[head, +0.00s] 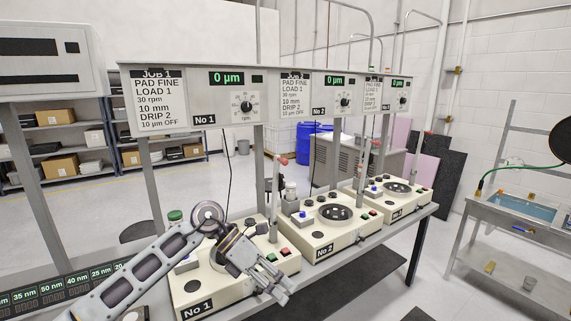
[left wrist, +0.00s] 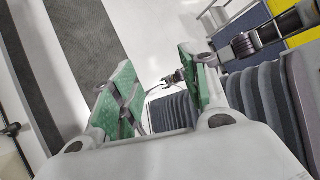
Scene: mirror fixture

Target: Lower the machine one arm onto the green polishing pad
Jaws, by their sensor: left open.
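Machine one (head: 196,307), a cream box labelled No 1, stands at the front left of the bench in the head view. A grey upright post (head: 275,205) with a pinkish knob rises at its back right; it looks like the machine's arm, standing up. My left gripper (head: 277,277) is over machine one's front right, open and empty, and hides much of its top. No green pad can be made out. In the left wrist view my left gripper (left wrist: 155,95) shows green finger pads apart with nothing between. A dark jointed arm there, perhaps my right, ends behind a finger.
Machine two (head: 322,240) and machine three (head: 395,200) stand to the right. A panel (head: 260,95) with displays hangs above. A sink table (head: 515,215) is at far right, with open floor between.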

